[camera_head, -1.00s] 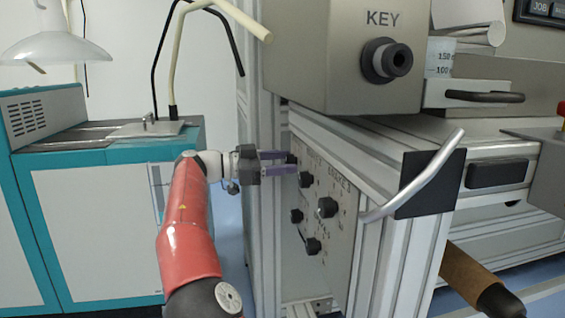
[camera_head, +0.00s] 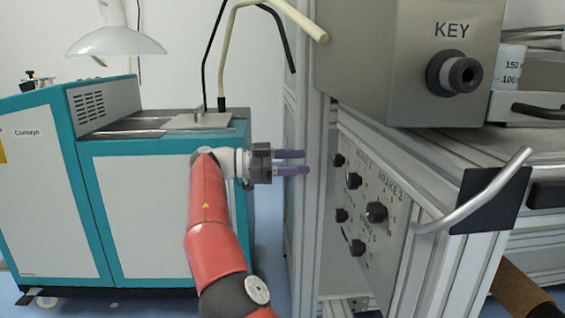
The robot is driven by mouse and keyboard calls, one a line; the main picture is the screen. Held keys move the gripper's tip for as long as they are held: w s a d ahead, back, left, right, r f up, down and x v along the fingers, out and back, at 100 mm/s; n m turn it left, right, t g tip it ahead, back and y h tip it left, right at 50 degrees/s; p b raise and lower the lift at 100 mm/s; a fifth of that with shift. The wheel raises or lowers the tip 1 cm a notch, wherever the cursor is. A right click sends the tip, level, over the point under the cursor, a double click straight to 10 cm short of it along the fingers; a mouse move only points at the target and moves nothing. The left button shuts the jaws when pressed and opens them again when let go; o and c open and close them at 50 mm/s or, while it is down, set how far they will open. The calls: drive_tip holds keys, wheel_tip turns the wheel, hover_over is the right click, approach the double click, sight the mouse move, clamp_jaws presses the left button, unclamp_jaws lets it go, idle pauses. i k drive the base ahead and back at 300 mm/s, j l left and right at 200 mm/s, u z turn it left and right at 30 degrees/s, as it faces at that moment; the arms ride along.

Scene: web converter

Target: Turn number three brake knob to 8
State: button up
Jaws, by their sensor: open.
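The control panel (camera_head: 398,228) is a light plate set in an aluminium frame, seen at a slant, with several black knobs. A "BRAKE 3" label (camera_head: 391,189) is at its upper right. The knob nearest below that label (camera_head: 376,212) is black and round; its setting is too small to read. Other knobs sit at the upper left (camera_head: 338,160), upper middle (camera_head: 353,180), left (camera_head: 341,215) and bottom (camera_head: 357,247). My gripper (camera_head: 308,163) is open and empty, left of the panel, its purple fingers pointing right. It appears apart from the knobs.
A vertical aluminium post (camera_head: 297,190) stands beside my fingertips. A grey KEY box (camera_head: 410,70) overhangs the panel. A slanted metal handle (camera_head: 478,198) juts out at the panel's right. A teal and white cabinet (camera_head: 150,210) stands behind my arm.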

sight(376, 212)
drive_tip(key=j, duration=1.45)
